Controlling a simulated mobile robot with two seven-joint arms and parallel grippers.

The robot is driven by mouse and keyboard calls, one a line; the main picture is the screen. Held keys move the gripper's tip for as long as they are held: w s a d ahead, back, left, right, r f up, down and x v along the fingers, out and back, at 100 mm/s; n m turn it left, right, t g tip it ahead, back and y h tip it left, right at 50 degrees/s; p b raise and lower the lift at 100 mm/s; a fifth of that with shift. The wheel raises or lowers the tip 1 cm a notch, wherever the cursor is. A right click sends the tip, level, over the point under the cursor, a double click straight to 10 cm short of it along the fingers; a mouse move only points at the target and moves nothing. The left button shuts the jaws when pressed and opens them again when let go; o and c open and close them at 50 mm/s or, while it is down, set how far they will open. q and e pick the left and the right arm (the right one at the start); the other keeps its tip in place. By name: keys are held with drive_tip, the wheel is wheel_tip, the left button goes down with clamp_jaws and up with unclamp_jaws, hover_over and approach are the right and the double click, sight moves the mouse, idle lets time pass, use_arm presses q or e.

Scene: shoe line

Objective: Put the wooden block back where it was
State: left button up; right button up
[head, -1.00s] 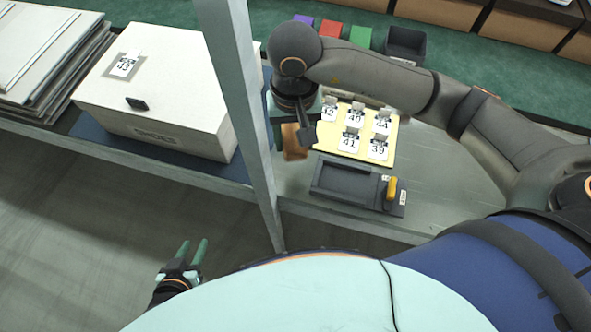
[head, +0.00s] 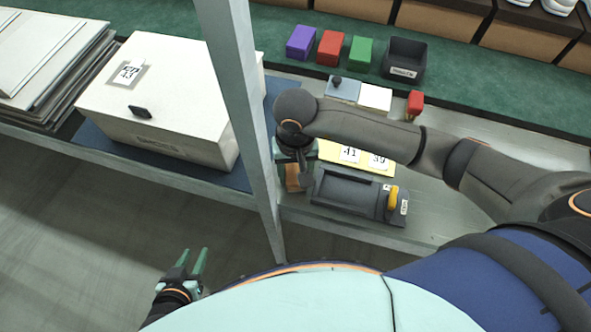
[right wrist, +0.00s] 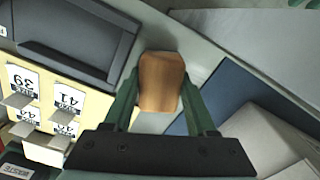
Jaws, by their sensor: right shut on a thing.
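The wooden block (head: 292,178) is orange-brown and held in my right gripper. In the right wrist view the wooden block (right wrist: 160,82) sits between the two green fingers of my right gripper (right wrist: 160,95), which touch its sides. In the head view it is just left of the dark tray (head: 345,193), beside the grey post. I cannot tell whether its underside touches the table. My left gripper (head: 190,263) is empty and open, low at the left, above the floor.
The yellow card board (head: 328,150) with numbered tags lies behind the tray, partly hidden by my right arm. The grey post (head: 245,110) stands close to the left. A large white box (head: 165,95) stands on a blue mat left of the post. Bare tabletop shows right of the tray.

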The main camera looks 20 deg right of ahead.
sight(296, 171)
drive_tip(key=o, duration=0.9)
drive_tip(key=shift+f, duration=0.1)
wheel_tip(296, 171, up, 12)
drive_tip(key=shift+r, duration=0.2)
